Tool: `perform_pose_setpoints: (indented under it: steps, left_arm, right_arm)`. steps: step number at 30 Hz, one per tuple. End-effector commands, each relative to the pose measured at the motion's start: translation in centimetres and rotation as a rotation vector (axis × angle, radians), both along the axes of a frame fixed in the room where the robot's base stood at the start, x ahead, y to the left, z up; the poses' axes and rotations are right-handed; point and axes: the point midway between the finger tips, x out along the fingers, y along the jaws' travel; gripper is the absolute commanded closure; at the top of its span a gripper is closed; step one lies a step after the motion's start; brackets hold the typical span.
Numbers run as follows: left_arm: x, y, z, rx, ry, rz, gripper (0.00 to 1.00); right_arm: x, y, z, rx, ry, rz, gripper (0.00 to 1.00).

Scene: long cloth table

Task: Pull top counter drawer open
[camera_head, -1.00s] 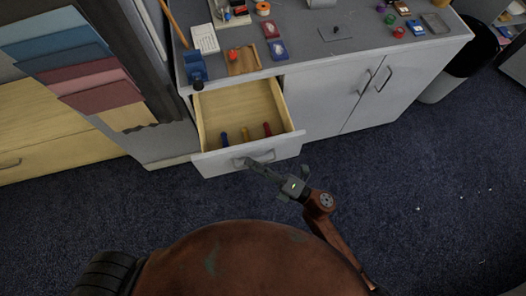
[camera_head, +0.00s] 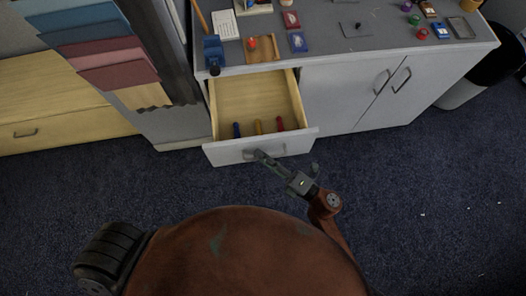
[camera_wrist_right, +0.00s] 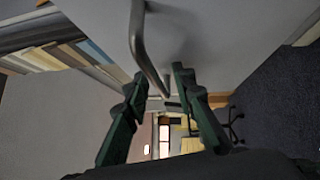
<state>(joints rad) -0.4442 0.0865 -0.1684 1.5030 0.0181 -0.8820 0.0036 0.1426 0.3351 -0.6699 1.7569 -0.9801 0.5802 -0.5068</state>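The top counter drawer (camera_head: 222,155) stands well open under the grey countertop, its pale wooden inside (camera_head: 255,98) showing. Its grey bar handle (camera_head: 250,154) is on the front; the handle also shows close up in the right wrist view (camera_wrist_right: 143,45). My right gripper (camera_head: 285,166) is at the drawer front, one finger by the handle and the other spread away to the right. In the wrist view the two dark green fingers (camera_wrist_right: 160,82) are apart, with the handle bar reaching down between their tips. Contact with the bar cannot be told. My left gripper is not in view.
Blue, yellow and red items (camera_head: 258,127) lie inside the drawer near its front. A wooden tray (camera_head: 259,50), a blue object (camera_head: 213,50) and small items cover the countertop (camera_head: 340,48). Cupboard doors (camera_head: 350,92) are shut at right. Dark carpet (camera_head: 440,180) is clear.

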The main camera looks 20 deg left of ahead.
Motion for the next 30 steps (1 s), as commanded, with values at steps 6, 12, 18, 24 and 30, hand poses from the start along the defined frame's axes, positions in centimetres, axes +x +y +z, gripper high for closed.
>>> perform_pose_setpoints:
  steps: [6,12,18,24,30]
  left_arm:
    - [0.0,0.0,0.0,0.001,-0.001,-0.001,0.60]
    - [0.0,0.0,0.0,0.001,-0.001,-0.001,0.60]
    - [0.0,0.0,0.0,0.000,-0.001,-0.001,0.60]
    - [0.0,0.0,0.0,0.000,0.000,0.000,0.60]
    - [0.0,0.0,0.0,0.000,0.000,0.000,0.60]
  right_arm:
    - [-0.1,-0.5,-0.1,-0.001,0.000,-0.001,0.76]
    - [-1.1,-3.6,-0.6,-0.003,0.002,-0.002,0.76]
    - [-2.3,-7.6,-1.2,-0.002,0.003,-0.001,0.76]
    - [-3.2,-10.4,-1.6,-0.001,0.002,-0.001,0.76]
    - [-3.5,-11.4,-1.6,0.000,0.000,0.000,0.76]
